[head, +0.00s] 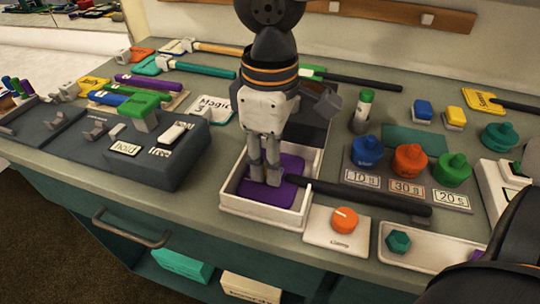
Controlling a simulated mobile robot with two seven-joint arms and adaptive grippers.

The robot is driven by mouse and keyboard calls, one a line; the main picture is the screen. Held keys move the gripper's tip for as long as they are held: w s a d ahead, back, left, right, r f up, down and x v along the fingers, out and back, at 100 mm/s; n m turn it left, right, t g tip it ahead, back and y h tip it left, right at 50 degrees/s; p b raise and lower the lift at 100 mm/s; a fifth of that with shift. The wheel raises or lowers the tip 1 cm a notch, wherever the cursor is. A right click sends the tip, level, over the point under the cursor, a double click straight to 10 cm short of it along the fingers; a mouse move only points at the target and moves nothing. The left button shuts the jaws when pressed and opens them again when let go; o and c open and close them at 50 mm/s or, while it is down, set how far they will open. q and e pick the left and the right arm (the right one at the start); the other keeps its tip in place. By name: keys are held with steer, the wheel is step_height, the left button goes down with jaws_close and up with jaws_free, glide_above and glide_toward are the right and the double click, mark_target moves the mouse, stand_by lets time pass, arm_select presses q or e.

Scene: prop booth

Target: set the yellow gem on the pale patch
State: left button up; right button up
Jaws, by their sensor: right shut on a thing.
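My right gripper (268,180) points down into a white open tray (262,213) in the middle of the bench. I cannot pick out a yellow gem, and no pale patch stands out clearly. A green gem (398,241) lies in a long white tray (425,254) at the lower right. My left gripper is not in view.
A black rod (370,195) crosses the white tray's right rim. Handled tools (215,48) lie at the back.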

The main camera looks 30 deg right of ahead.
steer(key=o, duration=1)
steer(key=shift+r, duration=4)
